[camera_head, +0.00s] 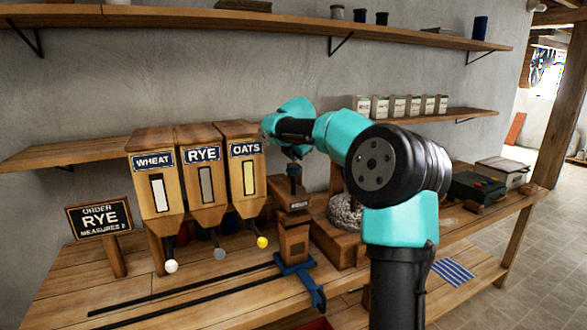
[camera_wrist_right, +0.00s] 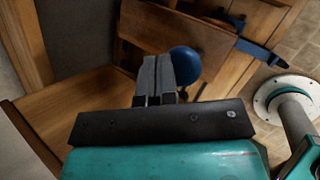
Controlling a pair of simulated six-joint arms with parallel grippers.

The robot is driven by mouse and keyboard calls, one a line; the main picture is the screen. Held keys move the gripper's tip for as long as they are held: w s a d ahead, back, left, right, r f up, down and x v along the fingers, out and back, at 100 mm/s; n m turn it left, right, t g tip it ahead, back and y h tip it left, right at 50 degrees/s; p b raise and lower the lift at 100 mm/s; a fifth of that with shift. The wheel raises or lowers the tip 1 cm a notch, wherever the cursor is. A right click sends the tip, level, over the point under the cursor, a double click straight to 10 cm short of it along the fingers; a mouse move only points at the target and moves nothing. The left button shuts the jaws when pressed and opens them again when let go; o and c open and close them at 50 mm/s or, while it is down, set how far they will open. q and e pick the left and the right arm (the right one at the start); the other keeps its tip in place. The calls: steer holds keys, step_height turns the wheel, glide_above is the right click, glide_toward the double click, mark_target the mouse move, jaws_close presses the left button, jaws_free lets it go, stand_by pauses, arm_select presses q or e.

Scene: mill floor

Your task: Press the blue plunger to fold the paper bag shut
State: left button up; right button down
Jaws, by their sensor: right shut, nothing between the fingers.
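The blue plunger (camera_head: 294,171) stands upright on top of a small wooden press housing (camera_head: 292,197) with a label. Its round blue knob (camera_wrist_right: 186,62) shows in the right wrist view, partly behind the fingers. My right gripper (camera_head: 295,154) is shut and empty, pointing down just above the plunger. In the right wrist view its fingertips (camera_wrist_right: 157,62) overlap the knob's left side; I cannot tell if they touch it. A brown paper bag (camera_head: 293,240) appears to stand below the housing, in a blue carriage (camera_head: 299,276). Its top is hidden. My left gripper is out of view.
Three wooden dispensers marked wheat (camera_head: 154,190), rye (camera_head: 203,180) and oats (camera_head: 243,178) stand left. An order sign (camera_head: 99,218) reads rye, measures 2. Dark rails (camera_head: 180,295) cross the bench. Tins (camera_head: 397,106) line a right shelf. My right arm hides part of the bench.

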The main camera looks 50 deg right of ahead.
mark_target(295, 167)
steer(key=shift+f, duration=2.5)
stand_by(3.3)
steer(key=shift+r, duration=2.5)
steer(key=shift+r, duration=0.15)
